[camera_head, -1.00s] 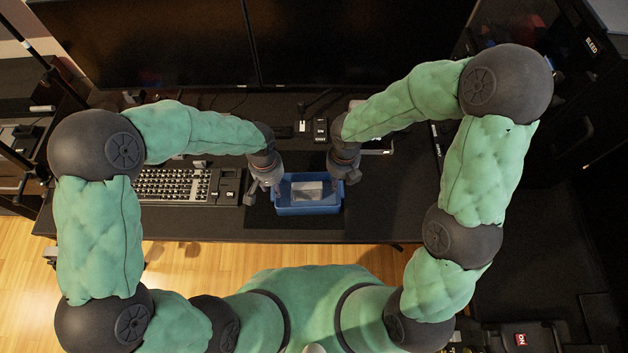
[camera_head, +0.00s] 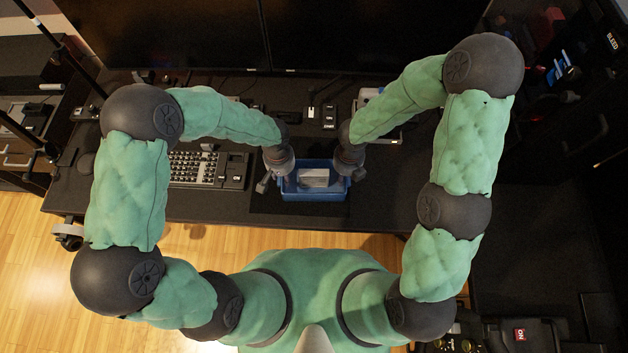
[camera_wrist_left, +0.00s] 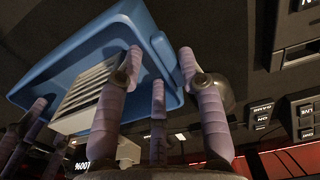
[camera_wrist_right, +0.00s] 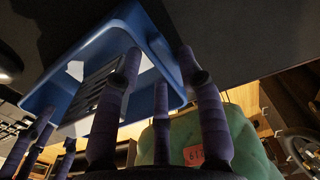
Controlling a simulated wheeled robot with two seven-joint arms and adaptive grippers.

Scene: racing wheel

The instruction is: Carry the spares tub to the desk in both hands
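The blue spares tub (camera_head: 314,195) is at the front middle of the desk (camera_head: 215,208), with a grey-white block (camera_head: 314,178) inside. Whether its base touches the surface is hidden. My left gripper (camera_head: 279,172) is at its left end, and my right gripper (camera_head: 350,172) at its right end. In the left wrist view my purple fingers (camera_wrist_left: 162,58) stand apart on either side of the tub's end wall (camera_wrist_left: 148,35). In the right wrist view my fingers (camera_wrist_right: 160,58) likewise straddle the other end wall (camera_wrist_right: 145,35), with a gap showing. Contact with the walls is unclear.
A keyboard (camera_head: 195,170) lies left of the tub. Large dark monitors (camera_head: 350,35) stand behind. Small dark devices (camera_head: 328,117) sit beyond the tub. The desk right of my right gripper looks mostly clear.

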